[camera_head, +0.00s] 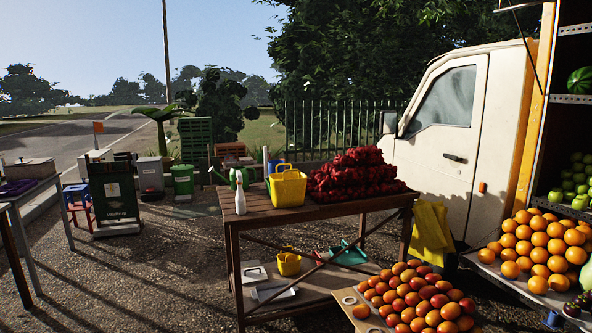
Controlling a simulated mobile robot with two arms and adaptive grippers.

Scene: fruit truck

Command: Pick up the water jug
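A green can with a long spout (237,178), like a watering can, shows at the back left corner of the brown wooden table (262,213). It is the most jug-like thing I can make out. Its lower part is partly hidden by a white spray bottle (240,201), and I cannot tell whether it stands on the table or behind it. A yellow basket (287,190) stands on the table to its right. Neither of my grippers is in view.
A heap of red net sacks (355,178) covers the table's right half. Crates of oranges (541,250) and reddish fruit (415,301) stand at front right, by the white truck (453,137). A small yellow bucket (289,264) is on the lower shelf. Gravel ground (140,270) at left is open.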

